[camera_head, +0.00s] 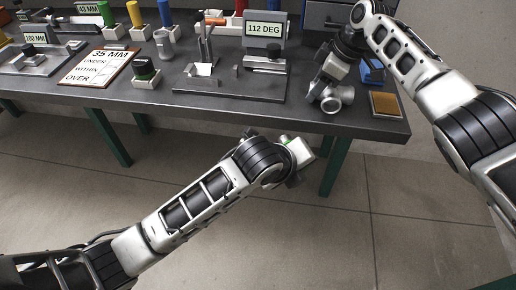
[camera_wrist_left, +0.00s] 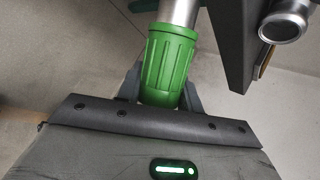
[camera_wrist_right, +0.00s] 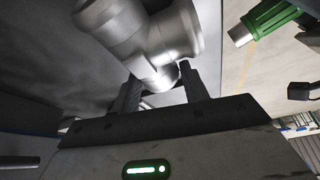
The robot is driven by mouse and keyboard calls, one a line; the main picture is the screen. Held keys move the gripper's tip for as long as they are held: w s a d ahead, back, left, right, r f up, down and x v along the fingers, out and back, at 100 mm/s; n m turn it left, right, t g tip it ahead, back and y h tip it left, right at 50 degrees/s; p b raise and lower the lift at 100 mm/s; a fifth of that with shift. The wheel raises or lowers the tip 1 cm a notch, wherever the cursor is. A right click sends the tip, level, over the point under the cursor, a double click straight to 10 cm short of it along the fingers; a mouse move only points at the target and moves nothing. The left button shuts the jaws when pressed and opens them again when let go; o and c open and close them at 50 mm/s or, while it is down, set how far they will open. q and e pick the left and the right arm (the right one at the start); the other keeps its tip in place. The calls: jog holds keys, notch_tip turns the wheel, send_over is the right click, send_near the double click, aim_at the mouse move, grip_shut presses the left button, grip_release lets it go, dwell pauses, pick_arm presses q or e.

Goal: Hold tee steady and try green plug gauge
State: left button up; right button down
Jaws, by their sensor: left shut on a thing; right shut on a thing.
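The tee (camera_head: 332,98) is a grey metal pipe fitting near the front right of the bench. My right gripper (camera_head: 330,78) is shut on it; the right wrist view shows the tee (camera_wrist_right: 150,40) between the fingers (camera_wrist_right: 160,88). The green plug gauge (camera_wrist_left: 168,65) has a ribbed green handle and a bare metal end. My left gripper (camera_wrist_left: 160,88) is shut on the handle. In the head view my left gripper (camera_head: 298,165) is in front of the bench, over the floor, and hides most of the gauge. The gauge (camera_wrist_right: 270,20) and tee are apart.
A fixture with a 112 DEG sign (camera_head: 263,30) stands left of the tee. An orange-brown pad (camera_head: 384,104) is right of the tee. Coloured cylinders line the back.

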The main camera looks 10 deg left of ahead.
aim_at(333, 127)
pick_arm(q)
jog(key=w+d+r+m+g+h, duration=0.1)
jog(key=d+r+m+g, duration=0.2)
jog(key=d+r+m, duration=0.2)
jog(key=shift+w+d+r+m, duration=0.15)
jog(key=shift+d+r+m, duration=0.25)
jog(key=shift+d+r, duration=0.2)
jog(key=shift+w, duration=1.1)
jog(key=shift+o, duration=1.1)
jog(key=shift+c, duration=0.7)
jog(key=shift+w, duration=1.7)
